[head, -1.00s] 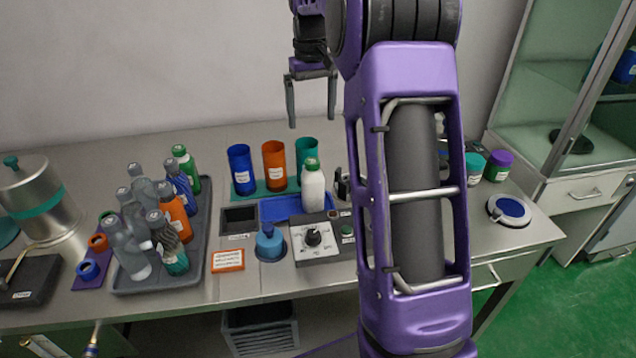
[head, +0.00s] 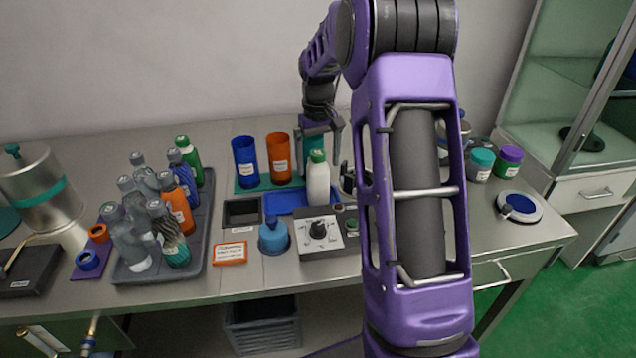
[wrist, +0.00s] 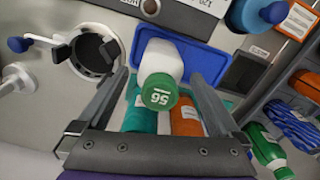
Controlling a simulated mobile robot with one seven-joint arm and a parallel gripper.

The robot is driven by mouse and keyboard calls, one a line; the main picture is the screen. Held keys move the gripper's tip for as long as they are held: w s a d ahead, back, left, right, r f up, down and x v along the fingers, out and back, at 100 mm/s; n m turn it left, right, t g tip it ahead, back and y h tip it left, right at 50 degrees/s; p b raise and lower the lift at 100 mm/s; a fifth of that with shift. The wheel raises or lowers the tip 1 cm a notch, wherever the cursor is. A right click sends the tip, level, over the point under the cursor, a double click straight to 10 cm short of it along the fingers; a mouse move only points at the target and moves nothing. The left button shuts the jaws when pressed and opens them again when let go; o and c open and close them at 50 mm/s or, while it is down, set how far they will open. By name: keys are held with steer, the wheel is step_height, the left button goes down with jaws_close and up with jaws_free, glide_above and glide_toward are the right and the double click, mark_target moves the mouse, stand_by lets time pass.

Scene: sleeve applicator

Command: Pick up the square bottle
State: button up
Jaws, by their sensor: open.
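A white square bottle with a green cap (head: 318,183) stands upright on a blue tray (head: 272,204) in the middle of the table. My gripper (head: 322,150) is open and empty, just above and behind the bottle in the head view. In the wrist view the same bottle (wrist: 162,62) shows between my two spread fingers (wrist: 158,82), its cap marked with a number facing the camera. I see no finger touching the bottle, though its exact depth between them is hard to tell.
Blue (head: 245,162) and orange (head: 278,158) cups stand behind the tray, with a teal cup partly hidden by my gripper. A black-knobbed control box (head: 320,236) is in front. A grey crate of several bottles (head: 200,250) stands left.

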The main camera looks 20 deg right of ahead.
step_height(320, 180, down, 3)
steer(key=shift+r, duration=0.2)
jaws_close()
stand_by(0.4)
